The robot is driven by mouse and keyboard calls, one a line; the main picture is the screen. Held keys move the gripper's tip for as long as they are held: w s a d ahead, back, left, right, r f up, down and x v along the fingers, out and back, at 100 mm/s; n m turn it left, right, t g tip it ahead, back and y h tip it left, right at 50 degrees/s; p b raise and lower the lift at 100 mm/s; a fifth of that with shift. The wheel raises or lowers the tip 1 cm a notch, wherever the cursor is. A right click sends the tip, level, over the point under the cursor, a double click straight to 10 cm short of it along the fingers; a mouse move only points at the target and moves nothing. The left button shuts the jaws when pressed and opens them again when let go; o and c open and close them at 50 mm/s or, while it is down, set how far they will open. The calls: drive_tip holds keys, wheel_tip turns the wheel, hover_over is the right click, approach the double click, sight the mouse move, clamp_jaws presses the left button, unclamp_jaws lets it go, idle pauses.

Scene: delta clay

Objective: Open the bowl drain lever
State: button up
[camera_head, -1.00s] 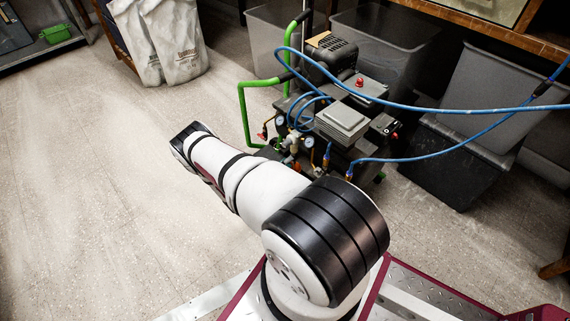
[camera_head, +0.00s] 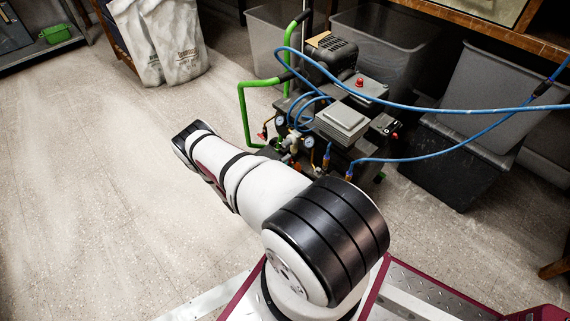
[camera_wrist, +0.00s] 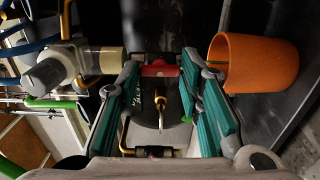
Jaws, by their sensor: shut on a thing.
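In the wrist view, my gripper (camera_wrist: 161,66) has its teal fingers closed around a small red lever handle (camera_wrist: 159,71), which sits between the fingertips. It looks like the drain lever. A brass fitting (camera_wrist: 160,103) shows between the fingers in front of dark metal. In the head view, the compressor cart (camera_head: 343,121) with green handles stands beyond my arm. My gripper and the lever it holds cannot be made out there.
An orange cup (camera_wrist: 262,62) is close to the right finger in the wrist view. A pale filter or regulator body (camera_wrist: 58,69) is at left. In the head view, blue hoses (camera_head: 440,107) cross at right, grey bins (camera_head: 485,100) stand behind, and the left floor is clear.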

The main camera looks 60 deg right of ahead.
drive_tip(key=o, duration=1.2)
drive_tip(key=shift+c, duration=0.2)
drive_tip(key=shift+a, duration=0.1)
drive_tip(key=v, duration=1.2)
